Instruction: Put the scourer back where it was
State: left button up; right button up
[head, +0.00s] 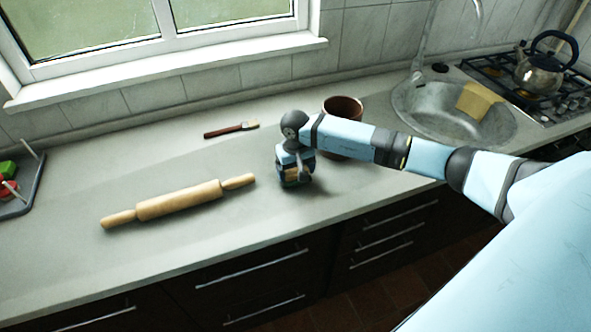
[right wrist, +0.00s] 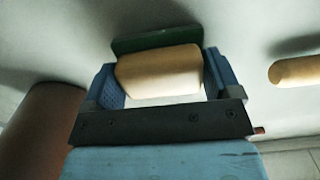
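The scourer (right wrist: 158,72) shows in the right wrist view as a tan sponge block with a dark green layer on its far side. My right gripper (right wrist: 162,80) has its two blue fingers on either side of the scourer, against its ends. In the head view the right gripper (head: 294,180) points down low over the counter, with a bit of the tan scourer (head: 291,174) between its fingers. Whether the scourer touches the counter is hard to tell. My left gripper is not in view.
A rolling pin (head: 180,202) lies left of the gripper and a brush (head: 231,129) behind it. A brown pot (head: 343,108) stands close behind my right arm. The sink (head: 430,112) has a yellow cloth (head: 478,100). A dark tray (head: 33,190) is far left. The front counter is clear.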

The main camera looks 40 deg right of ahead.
jog(key=shift+o, duration=1.1)
jog(key=shift+r, duration=0.4)
notch_tip(320, 180, up, 11)
jog(key=b, duration=0.1)
jog(key=s+a+f+m+t+y, duration=0.1)
jog(key=s+a+m+y, duration=0.3)
jog(key=a+m+y, duration=0.4)
jog(key=s+a+f+m+t+y, duration=0.15)
jog(key=s+a+m+y, duration=0.35)
jog(key=a, duration=0.5)
jog(key=s+a+m+t+y, duration=0.25)
jog(key=a+m+y, duration=0.25)
jog(key=a+m, duration=0.35)
jog(key=s+d+f+n+t+h, duration=0.3)
jog(key=s+f+n+h, duration=0.4)
jog(key=n, duration=0.6)
jog(key=s+d+f+n+t+h, duration=0.3)
jog(key=s+d+f+n+h, duration=0.3)
jog(key=f+n, duration=0.6)
jog(key=shift+s+n+h, duration=0.8)
jog(key=shift+s+n, duration=0.25)
jog(key=shift+s, duration=0.2)
